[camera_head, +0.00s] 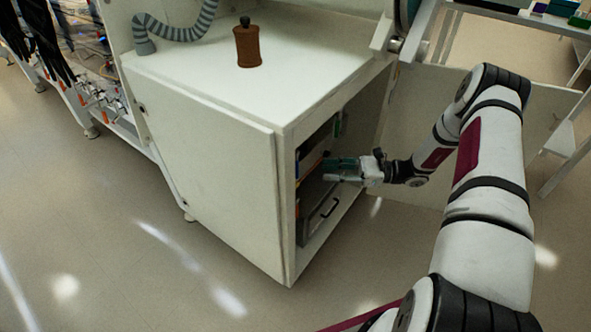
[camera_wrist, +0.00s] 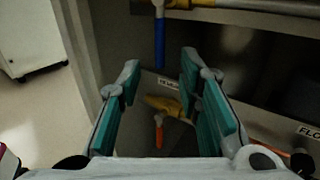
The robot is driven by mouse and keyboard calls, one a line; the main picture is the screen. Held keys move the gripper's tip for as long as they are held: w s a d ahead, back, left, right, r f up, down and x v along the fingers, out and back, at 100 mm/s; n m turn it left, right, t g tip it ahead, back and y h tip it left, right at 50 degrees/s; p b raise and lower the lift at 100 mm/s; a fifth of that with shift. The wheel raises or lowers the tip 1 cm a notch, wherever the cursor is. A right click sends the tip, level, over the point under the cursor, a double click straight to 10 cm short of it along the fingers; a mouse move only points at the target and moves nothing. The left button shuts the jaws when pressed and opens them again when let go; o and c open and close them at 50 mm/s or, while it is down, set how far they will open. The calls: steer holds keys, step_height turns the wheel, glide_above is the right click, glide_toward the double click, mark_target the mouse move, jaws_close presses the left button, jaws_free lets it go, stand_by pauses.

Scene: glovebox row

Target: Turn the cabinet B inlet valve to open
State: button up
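My gripper (camera_head: 345,168) reaches through the open front of the white cabinet (camera_head: 215,165) in the head view. In the wrist view its two teal-padded fingers (camera_wrist: 158,78) stand apart with nothing held between them. Beyond and between them is a yellow valve body (camera_wrist: 162,104) with an orange handle (camera_wrist: 158,132) pointing down. A small label (camera_wrist: 168,83) above it is too small to read. I cannot tell which of these is the cabinet B inlet valve.
An open door panel (camera_head: 405,130) stands right of the opening, behind my arm. A dark drawer-like unit (camera_head: 318,218) sits low inside the cabinet. A shelf edge with a partly visible "FLC" label (camera_wrist: 308,131) is at right. A brown bottle (camera_head: 248,46) stands on top.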

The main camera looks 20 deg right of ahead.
steer(key=b+x, duration=0.1)
steer(key=x, duration=0.9)
steer(key=shift+w+a, duration=0.1)
jaws_close()
